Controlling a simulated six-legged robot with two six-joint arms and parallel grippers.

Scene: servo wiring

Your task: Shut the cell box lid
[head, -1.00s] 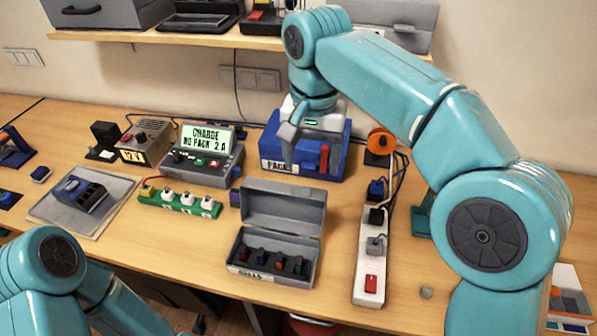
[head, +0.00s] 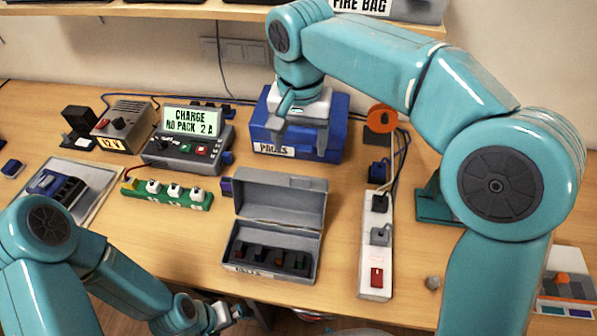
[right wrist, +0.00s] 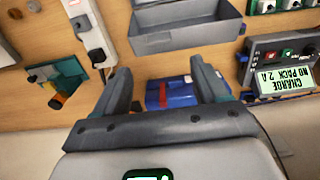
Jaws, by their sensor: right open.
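The grey cell box (head: 270,272) stands open in the middle of the bench, with several small cells in its tray. Its lid (head: 283,200) stands up at the back edge, tilted rearward. The hollow lid also shows at the top of the right wrist view (right wrist: 185,38). My right gripper (head: 303,122) is open and empty, behind the lid and in front of or over the blue PACKS box (head: 270,137). Its two fingers stand apart in the right wrist view (right wrist: 162,85). My left gripper (head: 228,314) is low at the front bench edge; its jaws are too small to judge.
A green strip with white plugs (head: 168,194) and the charger (head: 186,140) lie left of the cell box. A white power strip (head: 376,245) lies close on its right. An orange reel (head: 381,119) stands behind that strip.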

